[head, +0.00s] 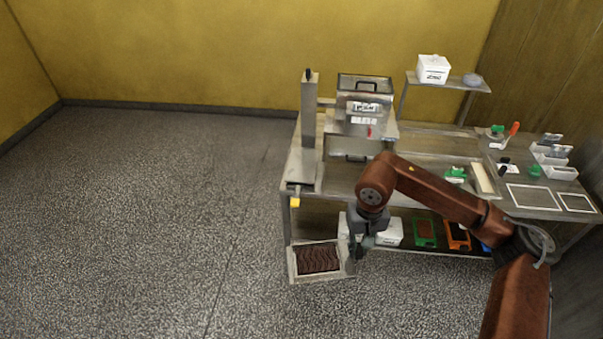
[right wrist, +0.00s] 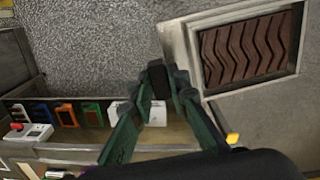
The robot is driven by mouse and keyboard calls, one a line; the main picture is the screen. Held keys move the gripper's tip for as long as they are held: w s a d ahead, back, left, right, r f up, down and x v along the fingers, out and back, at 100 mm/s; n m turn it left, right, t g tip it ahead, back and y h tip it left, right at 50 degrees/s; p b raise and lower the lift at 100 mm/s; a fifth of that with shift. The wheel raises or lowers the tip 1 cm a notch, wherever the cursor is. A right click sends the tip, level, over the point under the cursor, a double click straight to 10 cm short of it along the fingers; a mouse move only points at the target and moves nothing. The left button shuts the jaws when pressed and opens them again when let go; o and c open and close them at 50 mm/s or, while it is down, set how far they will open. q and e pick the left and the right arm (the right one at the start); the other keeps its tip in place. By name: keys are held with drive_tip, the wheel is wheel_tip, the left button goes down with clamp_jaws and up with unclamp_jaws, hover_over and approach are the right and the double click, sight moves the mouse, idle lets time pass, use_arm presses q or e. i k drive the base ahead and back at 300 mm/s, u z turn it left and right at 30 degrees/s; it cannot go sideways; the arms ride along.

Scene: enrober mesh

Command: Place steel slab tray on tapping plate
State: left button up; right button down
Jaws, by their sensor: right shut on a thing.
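The steel slab tray (head: 293,265) holds a dark brown slab with wavy ridges. It is off the left front corner of the bench, over the floor, and looks roughly level. My right gripper (head: 357,250) is at the tray's right side, shut on its rim. In the right wrist view the fingers (right wrist: 165,82) meet at the edge of the tray (right wrist: 187,62), and the slab shows at upper right. A flat steel base below an upright column (head: 308,125) stands at the bench's left end; I cannot tell whether it is the tapping plate. My left gripper is out of view.
The steel bench (head: 345,178) carries a boxy machine (head: 363,105) beside the column. A yellow part (head: 295,203) sticks out at its left front corner. White boxes and coloured frames (head: 425,232) fill the lower shelf. The floor (head: 150,200) to the left is clear.

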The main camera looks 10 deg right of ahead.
sight(303, 166)
drive_tip(key=u, duration=0.55)
drive_tip(key=i, duration=0.6)
drive_tip(key=u, duration=0.7)
drive_tip(key=i, duration=0.8)
drive_tip(key=z, duration=0.45)
drive_tip(key=i, duration=0.65)
drive_tip(key=z, duration=1.2)
drive_tip(key=i, duration=0.3)
drive_tip(key=z, duration=0.2)
